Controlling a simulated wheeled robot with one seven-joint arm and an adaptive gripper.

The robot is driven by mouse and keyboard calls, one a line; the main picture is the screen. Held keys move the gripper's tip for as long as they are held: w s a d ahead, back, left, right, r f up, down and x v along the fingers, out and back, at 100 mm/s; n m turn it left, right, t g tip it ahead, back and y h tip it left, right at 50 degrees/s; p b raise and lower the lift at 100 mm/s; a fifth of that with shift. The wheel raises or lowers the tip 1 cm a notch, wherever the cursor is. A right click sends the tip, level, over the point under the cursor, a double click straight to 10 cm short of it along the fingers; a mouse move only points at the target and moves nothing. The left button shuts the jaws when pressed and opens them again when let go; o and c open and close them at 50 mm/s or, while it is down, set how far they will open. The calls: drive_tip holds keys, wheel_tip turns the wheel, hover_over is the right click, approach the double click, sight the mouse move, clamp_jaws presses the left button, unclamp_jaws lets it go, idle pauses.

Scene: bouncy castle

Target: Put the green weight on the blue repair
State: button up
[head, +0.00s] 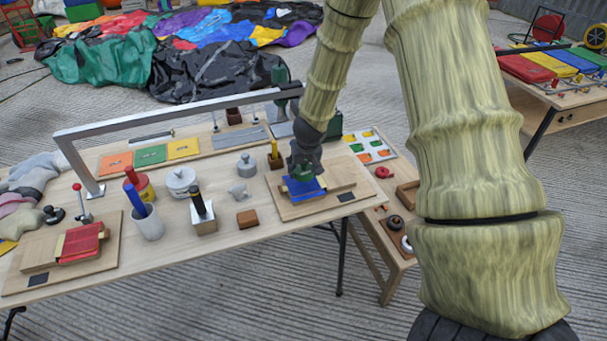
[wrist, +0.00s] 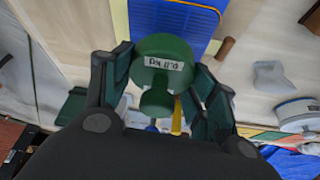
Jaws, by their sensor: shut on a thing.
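The green weight (wrist: 165,55), a round body with a small knob and a white label, is between the fingers of my gripper (wrist: 160,90). In the head view my gripper (head: 306,155) points down, and a bit of the green weight (head: 302,173) shows below it. The blue repair (head: 305,188) lies on a wooden block on a board at the right end of the table. In the wrist view the blue repair (wrist: 172,18) shows right beside the weight, partly hidden by it. I cannot tell whether the weight touches the repair.
A red repair (head: 80,243) lies on a similar board at the left. A grey weight (head: 246,165), a white pot (head: 180,182), a blue-handled cup (head: 148,222) and a brown block (head: 247,219) stand between. A metal rail (head: 180,110) spans the table above them.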

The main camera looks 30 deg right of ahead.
sight(304, 171)
drive_tip(key=shift+f, duration=1.7)
drive_tip(key=o, duration=1.7)
drive_tip(key=shift+f, duration=0.1)
